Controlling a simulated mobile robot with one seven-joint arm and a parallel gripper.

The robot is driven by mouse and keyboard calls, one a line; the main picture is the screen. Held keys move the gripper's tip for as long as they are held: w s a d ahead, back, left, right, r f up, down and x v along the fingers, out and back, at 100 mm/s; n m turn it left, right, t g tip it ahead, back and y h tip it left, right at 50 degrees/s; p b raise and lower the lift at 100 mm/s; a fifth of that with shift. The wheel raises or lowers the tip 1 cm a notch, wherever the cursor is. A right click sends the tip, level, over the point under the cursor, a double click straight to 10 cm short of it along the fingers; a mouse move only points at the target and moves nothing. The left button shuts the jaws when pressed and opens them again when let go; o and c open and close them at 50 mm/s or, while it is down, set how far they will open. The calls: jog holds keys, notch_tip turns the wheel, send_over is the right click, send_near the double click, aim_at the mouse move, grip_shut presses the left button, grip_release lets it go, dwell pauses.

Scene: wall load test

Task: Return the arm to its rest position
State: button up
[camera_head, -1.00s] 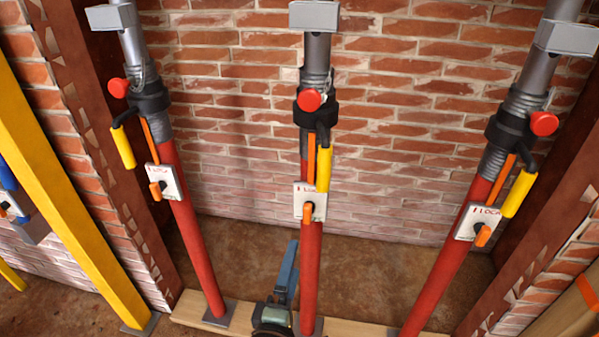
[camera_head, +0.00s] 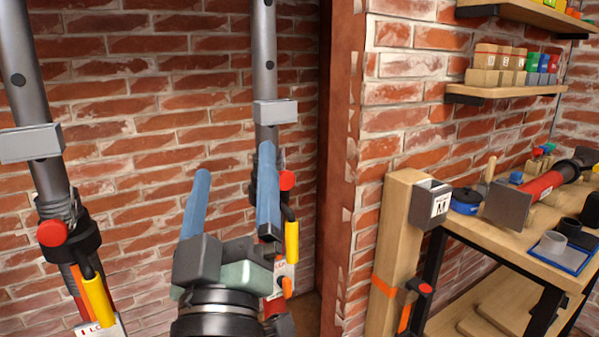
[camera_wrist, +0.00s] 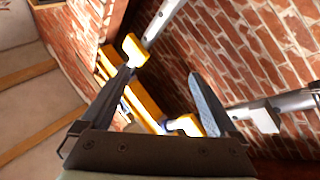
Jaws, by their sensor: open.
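My gripper (camera_head: 231,205) is raised in front of the brick wall in the head view, with its two blue fingers apart and nothing between them. The right finger overlaps a grey and red prop (camera_head: 265,75) behind it; I cannot tell the gap in depth. In the wrist view my gripper (camera_wrist: 163,88) also shows its fingers spread and empty. Beyond them are yellow parts (camera_wrist: 150,108) and grey metal tubes.
Another prop (camera_head: 35,165) with a red knob and yellow handle stands at the left. At the right are a workbench (camera_head: 490,240) holding tools and parts, a wooden post (camera_head: 396,235), and a wall shelf (camera_head: 505,92) with small blocks.

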jog(key=s+d+r+m+t+h, duration=0.1)
jog(key=s+d+r+m+t, duration=0.15)
jog(key=s+d+r, duration=0.35)
jog(key=s+d+r+m+t+h, duration=0.1)
jog(key=s+r+m, duration=0.3)
jog(key=r, duration=0.4)
notch_tip(320, 180, up, 23)
jog(key=p, duration=2.1)
jog(key=shift+s+d+f, duration=0.15)
jog(key=shift+d+f, duration=0.05)
